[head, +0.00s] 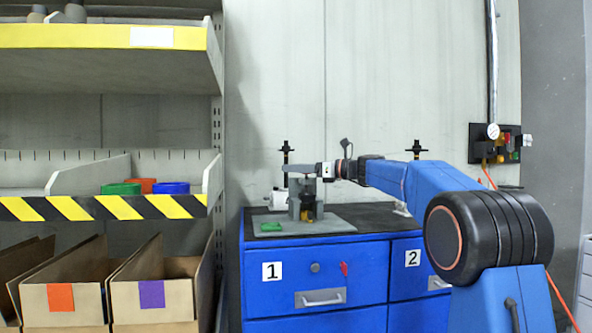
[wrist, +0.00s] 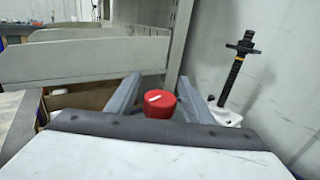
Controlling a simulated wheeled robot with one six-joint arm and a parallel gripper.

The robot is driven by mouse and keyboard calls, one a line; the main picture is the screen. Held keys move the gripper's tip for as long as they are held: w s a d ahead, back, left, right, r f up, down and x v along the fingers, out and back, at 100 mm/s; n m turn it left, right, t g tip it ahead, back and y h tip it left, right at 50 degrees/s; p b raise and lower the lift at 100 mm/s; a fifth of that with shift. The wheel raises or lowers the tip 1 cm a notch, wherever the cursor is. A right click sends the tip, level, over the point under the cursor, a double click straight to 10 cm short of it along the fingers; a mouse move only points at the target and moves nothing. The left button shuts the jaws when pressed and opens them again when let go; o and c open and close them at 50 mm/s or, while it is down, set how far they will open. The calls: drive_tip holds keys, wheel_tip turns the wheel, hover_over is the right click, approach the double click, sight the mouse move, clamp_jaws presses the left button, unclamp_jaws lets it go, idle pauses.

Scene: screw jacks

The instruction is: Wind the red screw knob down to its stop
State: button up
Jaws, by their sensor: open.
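The red screw knob (wrist: 158,103), with a white mark on top, shows in the wrist view between the two fingers of my gripper (wrist: 160,77). The fingers are open, with a gap visible on each side of the knob. I cannot tell whether the knob is level with the fingers or below them. In the head view my gripper (head: 300,169) is just over the grey screw jack (head: 295,204), which stands on a grey plate (head: 335,223) on the blue cabinet (head: 330,257). The knob is hidden there.
A green piece (head: 270,227) lies at the plate's left. Black threaded posts stand behind, at left (head: 286,155) and right (head: 416,149). A shelf rack (head: 216,120) with bins is to the left. The wall (head: 380,90) is close behind the cabinet.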

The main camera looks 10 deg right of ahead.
drive_tip(key=c, duration=1)
drive_tip(key=shift+c, duration=0.2)
